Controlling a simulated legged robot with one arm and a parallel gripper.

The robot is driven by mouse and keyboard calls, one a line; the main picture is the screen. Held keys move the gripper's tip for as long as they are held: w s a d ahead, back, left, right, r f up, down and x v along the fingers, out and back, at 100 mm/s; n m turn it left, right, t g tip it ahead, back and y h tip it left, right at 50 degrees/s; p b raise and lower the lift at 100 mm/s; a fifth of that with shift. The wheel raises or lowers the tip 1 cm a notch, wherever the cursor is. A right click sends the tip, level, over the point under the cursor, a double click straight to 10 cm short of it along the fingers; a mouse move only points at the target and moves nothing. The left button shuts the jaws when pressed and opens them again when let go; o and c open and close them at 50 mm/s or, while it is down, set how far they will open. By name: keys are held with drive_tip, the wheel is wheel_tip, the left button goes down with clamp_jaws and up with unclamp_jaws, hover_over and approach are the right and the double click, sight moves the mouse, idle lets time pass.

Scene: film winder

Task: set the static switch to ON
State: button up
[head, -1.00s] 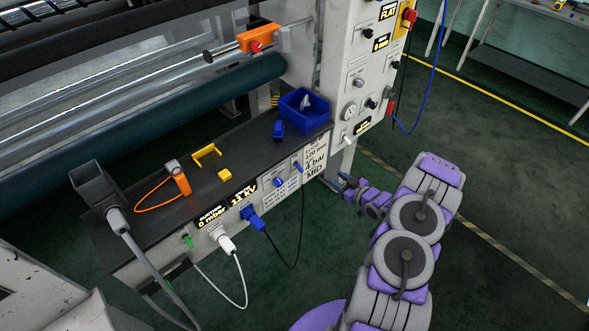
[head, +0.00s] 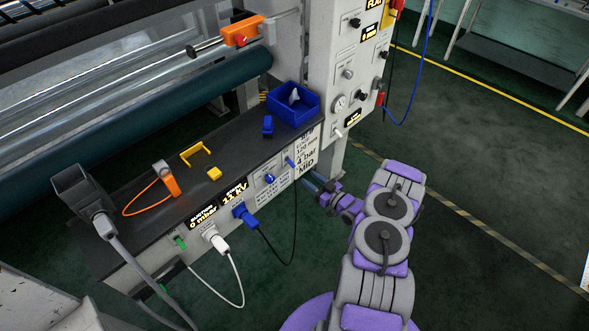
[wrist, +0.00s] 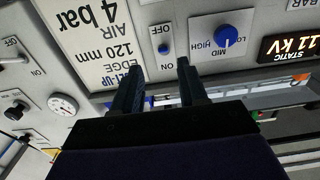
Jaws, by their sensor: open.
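The static switch is a small blue toggle (wrist: 164,48) between the labels OFF and ON on the white front panel; the wrist view shows the panel upside down. Which way its lever points is hard to tell. It also shows as a small blue lever in the head view (head: 290,162). My gripper (wrist: 160,68) is open and empty, its two dark fingers pointing at the panel with the toggle just beyond and between their tips. In the head view my gripper (head: 311,183) is just right of and below the toggle, apparently apart from it.
A blue LOW/MID/HIGH knob (wrist: 229,36) sits beside the toggle, near the STATIC 11 kV display (wrist: 287,47). White and blue plugs with cables hang from the panel left of it. A blue bin (head: 293,104) stands on the ledge above. The floor at right is clear.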

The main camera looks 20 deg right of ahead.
sight(294, 165)
drive_tip(key=b+x, duration=0.2)
drive_tip(key=x, duration=0.7)
drive_tip(key=shift+w+a, duration=0.1)
drive_tip(key=shift+w, duration=0.15)
drive_tip(key=shift+a, duration=0.1)
clamp_jaws()
